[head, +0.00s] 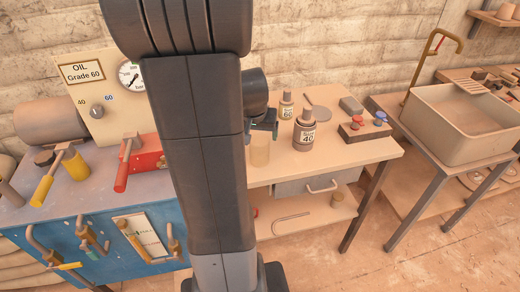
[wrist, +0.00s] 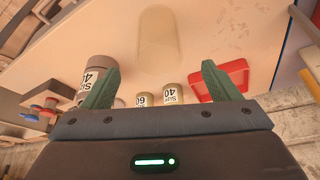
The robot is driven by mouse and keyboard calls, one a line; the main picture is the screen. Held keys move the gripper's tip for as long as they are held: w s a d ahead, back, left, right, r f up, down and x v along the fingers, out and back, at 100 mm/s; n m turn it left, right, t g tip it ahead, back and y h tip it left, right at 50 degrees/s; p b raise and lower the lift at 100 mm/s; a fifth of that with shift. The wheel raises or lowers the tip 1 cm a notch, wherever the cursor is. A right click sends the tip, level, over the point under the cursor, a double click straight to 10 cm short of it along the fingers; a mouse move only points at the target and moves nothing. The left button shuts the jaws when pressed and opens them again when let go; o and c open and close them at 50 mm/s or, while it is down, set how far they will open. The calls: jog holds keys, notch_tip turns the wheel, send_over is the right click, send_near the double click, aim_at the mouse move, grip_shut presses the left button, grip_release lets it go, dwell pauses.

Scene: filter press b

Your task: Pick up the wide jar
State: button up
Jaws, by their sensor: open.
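My gripper (wrist: 158,88) is open and empty, its green fingers apart in the wrist view. In the head view my gripper (head: 262,129) hangs above the bench, partly behind my arm. A wide brown jar with a "40" label (head: 305,132) stands upright on the bench, right of my gripper. In the wrist view this jar (wrist: 98,68) is partly behind the left finger. A pale, see-through, jar-like cylinder (head: 260,150) stands below my gripper; it also shows in the wrist view (wrist: 165,35). I cannot tell for certain which one is the wide jar.
A narrow jar labelled "60" (head: 286,108) stands behind the brown jar; another narrow jar labelled "40" (wrist: 173,93) shows in the wrist view. A control box with red and blue knobs (head: 364,127) and a sink (head: 462,125) lie right. A red tray (wrist: 232,75) is near the right finger.

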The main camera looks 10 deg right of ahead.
aim_at(260, 148)
jog(key=x, duration=1.1)
jog(key=shift+w+d, duration=0.1)
jog(key=shift+d, duration=0.05)
jog(key=c, duration=1.1)
